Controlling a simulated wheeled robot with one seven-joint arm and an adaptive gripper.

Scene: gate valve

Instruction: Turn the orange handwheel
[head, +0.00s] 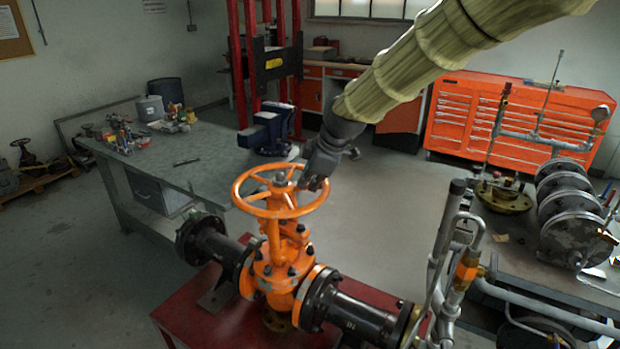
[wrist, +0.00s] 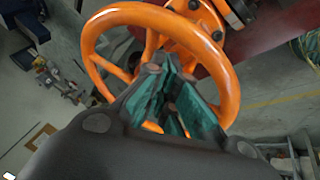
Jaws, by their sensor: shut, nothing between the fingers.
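The orange handwheel (head: 252,208) sits on top of an orange gate valve (head: 275,265) in the middle of the head view. My gripper (head: 318,184) is at the right side of the wheel's rim, at the end of my arm coming from the upper right. In the wrist view the handwheel (wrist: 232,85) fills the upper middle, and my gripper (wrist: 172,88) with its green fingers overlaps the wheel's opening. The fingers are shut with nothing between them. They lie inside the rim's outline; I cannot tell whether they touch the rim or a spoke.
The valve's black flanged pipe (head: 350,312) runs over a red stand (head: 185,315). A workbench (head: 200,150) with a blue vise (head: 268,130) stands behind left. Pipework (head: 455,260) rises close on the right. Open floor (head: 385,215) lies behind the valve.

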